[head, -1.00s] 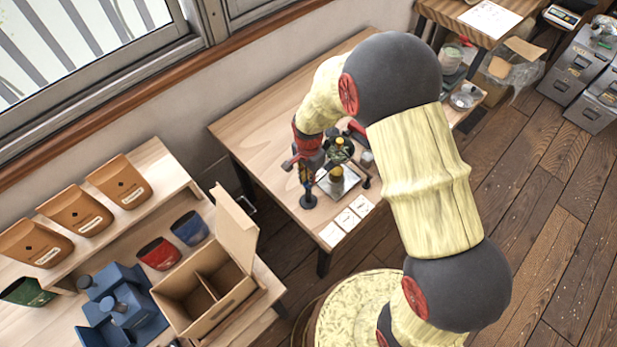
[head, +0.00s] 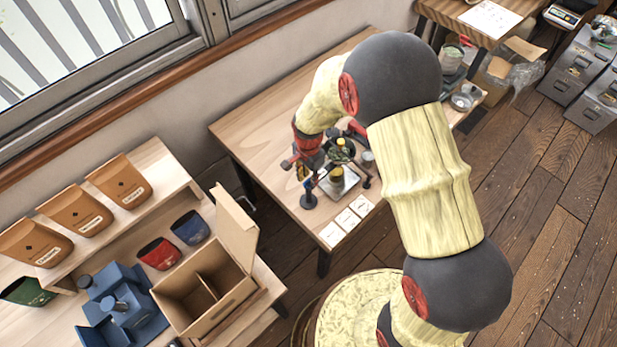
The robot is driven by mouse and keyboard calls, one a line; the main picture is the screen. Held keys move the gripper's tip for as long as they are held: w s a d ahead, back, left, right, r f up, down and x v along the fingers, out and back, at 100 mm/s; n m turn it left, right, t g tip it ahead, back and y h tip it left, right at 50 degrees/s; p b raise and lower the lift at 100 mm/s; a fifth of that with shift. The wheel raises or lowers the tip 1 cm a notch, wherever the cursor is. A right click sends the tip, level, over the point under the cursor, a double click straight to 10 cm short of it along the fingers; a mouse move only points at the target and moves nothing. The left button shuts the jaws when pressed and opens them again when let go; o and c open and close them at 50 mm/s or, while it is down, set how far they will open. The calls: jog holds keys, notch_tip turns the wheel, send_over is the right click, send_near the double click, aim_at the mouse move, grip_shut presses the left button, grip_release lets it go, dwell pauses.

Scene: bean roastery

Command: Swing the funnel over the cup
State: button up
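A dark, round funnel-like piece (head: 341,155) sits at the working end of the wooden table, with a small yellow part on top. A brass-coloured cup (head: 337,175) stands upright just in front of it on a square silver plate. The dark piece appears behind the cup in the picture; whether they overlap in height I cannot tell. My gripper (head: 299,165) is low over the table, left of the cup, beside a slim post with a round black base (head: 308,201). Its fingers are small and partly hidden by my wrist, so their opening and any contact are unclear.
White cards (head: 347,220) lie along the table's front edge. A small grey container (head: 367,159) stands right of the cup. An open cardboard box (head: 205,290) and blue equipment (head: 122,305) are on the left bench. The table's back left is clear.

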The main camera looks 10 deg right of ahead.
notch_tip(320, 180, up, 12)
dwell(0.7)
dwell(0.4)
jog(key=s+d+r+n+t+b, duration=0.2)
jog(key=s+d+r+n, duration=0.3)
jog(key=s+r, duration=0.4)
jog(key=s+d+r+n+t+b, duration=0.3)
jog(key=s+d+r+n, duration=0.3)
jog(key=s, duration=0.6)
notch_tip(320, 180, up, 3)
jog(key=shift+s+d+f+t+b, duration=0.1)
jog(key=shift+s+d+t+b, duration=0.25)
jog(key=shift+b, duration=0.45)
